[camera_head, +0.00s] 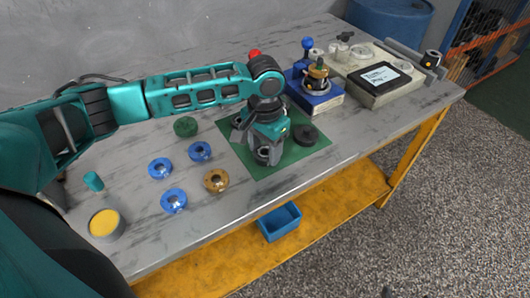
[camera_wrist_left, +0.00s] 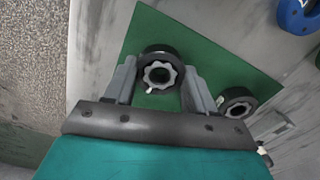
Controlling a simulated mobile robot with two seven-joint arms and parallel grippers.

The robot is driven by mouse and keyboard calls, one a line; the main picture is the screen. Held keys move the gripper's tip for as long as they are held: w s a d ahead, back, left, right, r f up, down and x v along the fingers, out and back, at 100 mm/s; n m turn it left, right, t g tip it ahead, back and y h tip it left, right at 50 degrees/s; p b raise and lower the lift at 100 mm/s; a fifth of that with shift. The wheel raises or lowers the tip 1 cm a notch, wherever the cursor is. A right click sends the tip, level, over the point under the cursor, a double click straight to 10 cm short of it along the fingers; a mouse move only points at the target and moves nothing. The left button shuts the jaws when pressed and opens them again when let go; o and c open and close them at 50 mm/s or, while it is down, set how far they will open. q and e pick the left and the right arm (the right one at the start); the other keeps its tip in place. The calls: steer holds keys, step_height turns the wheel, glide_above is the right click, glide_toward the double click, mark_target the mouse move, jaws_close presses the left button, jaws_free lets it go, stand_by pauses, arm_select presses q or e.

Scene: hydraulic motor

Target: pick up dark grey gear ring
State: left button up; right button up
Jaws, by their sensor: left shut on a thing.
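My left gripper (camera_head: 264,155) points down over the green mat (camera_head: 253,167) in the head view. In the left wrist view its two fingers (camera_wrist_left: 160,88) are on either side of a dark grey gear ring (camera_wrist_left: 147,58), shut on it. The ring has a black outer rim and a lighter grey toothed inside. A second similar ring (camera_wrist_left: 238,102) lies on the mat to the right, outside the fingers. In the head view a dark round part (camera_head: 305,135) lies on the mat right of the gripper. My right gripper is not in view.
Several blue rings (camera_head: 160,168) and a bronze ring (camera_head: 215,181) lie left of the mat. A green round part (camera_head: 185,126) lies behind them. A blue block with a motor part (camera_head: 320,98) and a tablet (camera_head: 380,77) stand behind right. Bare tabletop surrounds the mat's front.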

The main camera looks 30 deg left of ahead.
arm_select(q)
step_height(320, 180, up, 20)
steer(key=p, duration=0.3)
steer(key=shift+r, duration=0.2)
stand_by(0.3)
steer(key=shift+r+p, duration=0.7)
steer(key=shift+p, duration=0.55)
